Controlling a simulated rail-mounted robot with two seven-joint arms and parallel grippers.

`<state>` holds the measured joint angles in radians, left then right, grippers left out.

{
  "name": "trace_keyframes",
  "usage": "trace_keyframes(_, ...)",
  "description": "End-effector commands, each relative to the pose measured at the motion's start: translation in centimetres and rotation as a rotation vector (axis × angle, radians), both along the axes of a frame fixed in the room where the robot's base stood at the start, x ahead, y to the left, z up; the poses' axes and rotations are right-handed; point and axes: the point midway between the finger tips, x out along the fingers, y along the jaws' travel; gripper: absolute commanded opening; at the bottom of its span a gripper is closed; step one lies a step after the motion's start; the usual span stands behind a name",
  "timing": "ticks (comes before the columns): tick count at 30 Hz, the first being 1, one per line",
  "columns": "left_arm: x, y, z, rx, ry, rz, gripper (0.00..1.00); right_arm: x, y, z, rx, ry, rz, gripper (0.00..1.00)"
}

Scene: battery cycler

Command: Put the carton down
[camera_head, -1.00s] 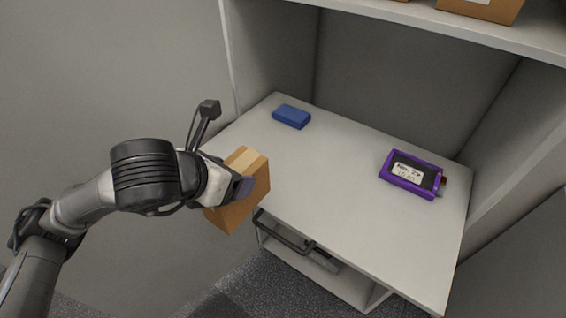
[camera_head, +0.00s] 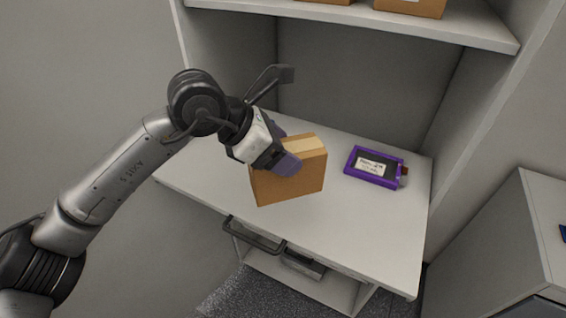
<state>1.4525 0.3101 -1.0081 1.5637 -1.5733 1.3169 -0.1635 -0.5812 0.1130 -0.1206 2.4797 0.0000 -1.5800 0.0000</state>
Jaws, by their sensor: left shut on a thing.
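A brown carton (camera_head: 292,184) with a paler tape strip on top shows near the middle of the head view. My left gripper (camera_head: 284,156) comes in from the left and is shut on the carton's upper left part. The carton is over the white shelf surface (camera_head: 345,232), left of the purple device. I cannot tell whether its bottom touches the surface. My right gripper is not in view.
A purple-framed device (camera_head: 375,168) with a white label lies on the surface to the right. More cartons (camera_head: 411,6) stand on the upper shelf (camera_head: 450,31). An open handle (camera_head: 253,236) sits below the front edge. Bare surface lies in front of the device.

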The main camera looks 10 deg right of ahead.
Motion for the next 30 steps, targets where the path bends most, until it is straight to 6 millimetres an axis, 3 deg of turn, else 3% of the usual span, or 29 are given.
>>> trace_keyframes(15,8.4,4.1,-5.5,-0.001,0.003,-0.002,0.22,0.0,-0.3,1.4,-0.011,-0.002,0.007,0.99)
trace_keyframes(21,9.6,4.7,-6.4,0.0,0.001,-0.004,0.22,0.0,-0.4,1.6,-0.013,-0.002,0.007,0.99)
trace_keyframes(30,9.7,4.8,-8.3,0.002,0.002,-0.005,0.22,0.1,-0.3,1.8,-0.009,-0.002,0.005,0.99)
